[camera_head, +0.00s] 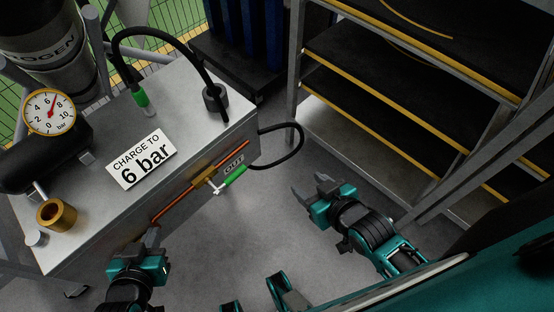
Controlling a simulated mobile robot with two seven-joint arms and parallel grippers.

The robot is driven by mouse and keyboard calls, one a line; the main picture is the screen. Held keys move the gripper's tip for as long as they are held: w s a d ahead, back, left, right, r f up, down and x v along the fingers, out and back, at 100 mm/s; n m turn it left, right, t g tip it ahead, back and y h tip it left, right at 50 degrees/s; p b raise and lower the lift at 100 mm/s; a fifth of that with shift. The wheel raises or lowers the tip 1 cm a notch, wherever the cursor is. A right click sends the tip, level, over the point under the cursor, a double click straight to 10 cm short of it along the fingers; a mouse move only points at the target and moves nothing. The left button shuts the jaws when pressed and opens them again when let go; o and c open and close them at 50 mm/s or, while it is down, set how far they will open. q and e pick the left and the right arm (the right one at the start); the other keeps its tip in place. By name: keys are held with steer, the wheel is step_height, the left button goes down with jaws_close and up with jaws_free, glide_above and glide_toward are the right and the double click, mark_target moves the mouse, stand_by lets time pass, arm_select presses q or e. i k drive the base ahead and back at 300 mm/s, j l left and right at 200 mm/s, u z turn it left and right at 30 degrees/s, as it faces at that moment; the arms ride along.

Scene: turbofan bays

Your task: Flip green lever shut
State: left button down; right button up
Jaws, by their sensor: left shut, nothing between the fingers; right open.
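A green handle-like piece (234,177), which I take for the green lever, sits on the front side of the grey metal cabinet by the OUT label. It lies roughly along the orange pipe (175,207), beside a brass valve body (204,179) with a small white fitting. A black hose seems to meet its right end; I cannot tell how they join. My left gripper (151,236) is shut and empty below the pipe's lower left end, apart from the green piece. My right gripper (312,190) is open and empty, to the right of the green piece over the floor.
The cabinet top (190,100) carries a pressure gauge (49,112), a "CHARGE TO 6 bar" sign (141,158), a brass cup (56,215) and a green hose coupling (142,100). The black hose (301,138) loops out rightward. A shelf rack (297,70) stands right. Floor between the grippers is clear.

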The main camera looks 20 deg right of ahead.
mark_target(235, 175)
steer(key=z, duration=0.1)
steer(key=k+l, duration=0.1)
steer(key=l, duration=0.4)
steer(key=k+l, duration=0.1)
steer(key=l, duration=0.95)
steer(key=k+l+z, duration=0.1)
steer(key=l, duration=0.45)
steer(key=k, duration=0.05)
